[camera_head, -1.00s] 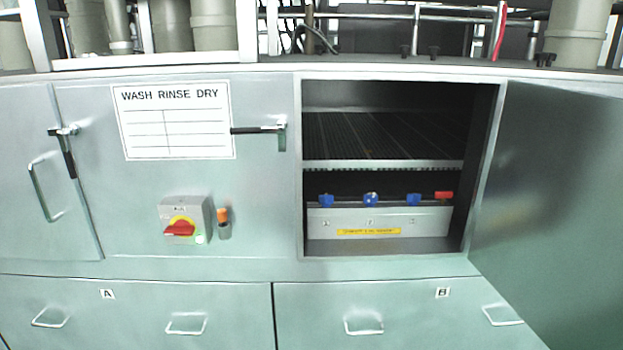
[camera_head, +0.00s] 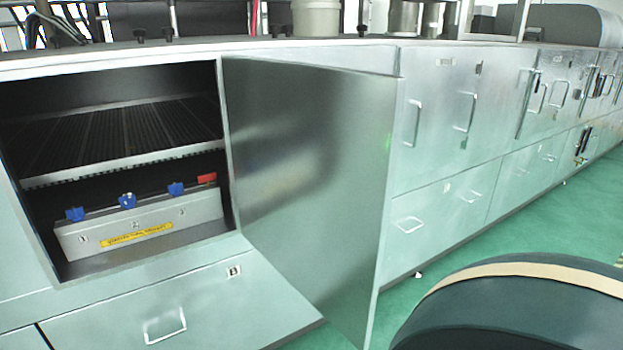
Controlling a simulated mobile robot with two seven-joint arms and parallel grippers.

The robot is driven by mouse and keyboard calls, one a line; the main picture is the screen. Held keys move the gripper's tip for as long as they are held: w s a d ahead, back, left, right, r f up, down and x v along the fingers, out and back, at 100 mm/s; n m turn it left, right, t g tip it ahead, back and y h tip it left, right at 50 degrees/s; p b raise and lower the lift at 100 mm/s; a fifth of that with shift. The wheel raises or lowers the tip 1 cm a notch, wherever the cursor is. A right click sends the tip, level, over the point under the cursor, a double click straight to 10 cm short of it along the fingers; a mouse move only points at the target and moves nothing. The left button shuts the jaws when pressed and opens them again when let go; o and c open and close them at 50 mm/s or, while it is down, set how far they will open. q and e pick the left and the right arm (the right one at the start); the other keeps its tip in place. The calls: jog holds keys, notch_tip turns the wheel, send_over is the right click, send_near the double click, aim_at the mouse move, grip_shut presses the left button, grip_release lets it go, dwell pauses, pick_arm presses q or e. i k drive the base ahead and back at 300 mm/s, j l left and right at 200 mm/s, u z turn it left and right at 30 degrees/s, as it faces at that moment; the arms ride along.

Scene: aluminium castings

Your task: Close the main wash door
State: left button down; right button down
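The main wash door (camera_head: 310,170) is a flat grey-green metal panel. It stands open, hinged at the right edge of the wash opening and swung out toward me. The open compartment (camera_head: 120,75) at the left shows a ribbed shelf. Below the shelf is a grey box (camera_head: 140,228) with blue knobs, one red knob and a yellow label. The door's outer face and any handle on it are hidden from this side. Neither of my grippers is in view.
Drawer B (camera_head: 135,310) is shut below the opening. More closed cabinets (camera_head: 450,100) with handles run away to the right. Green floor (camera_head: 540,220) lies clear beside them. A dark rounded object with a tan band (camera_head: 510,300) fills the lower right corner.

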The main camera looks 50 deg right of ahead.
aim_at(314, 149)
jog(key=k+l, duration=0.1)
jog(key=l, duration=0.25)
jog(key=k+l, duration=0.15)
jog(key=l, duration=0.2)
jog(key=k+l, duration=0.1)
jog(key=l, duration=0.25)
jog(key=k+l, duration=0.1)
jog(key=l, duration=0.25)
jog(key=k+l, duration=0.15)
jog(key=l, duration=0.2)
jog(key=k+l, duration=0.1)
jog(key=l, duration=0.25)
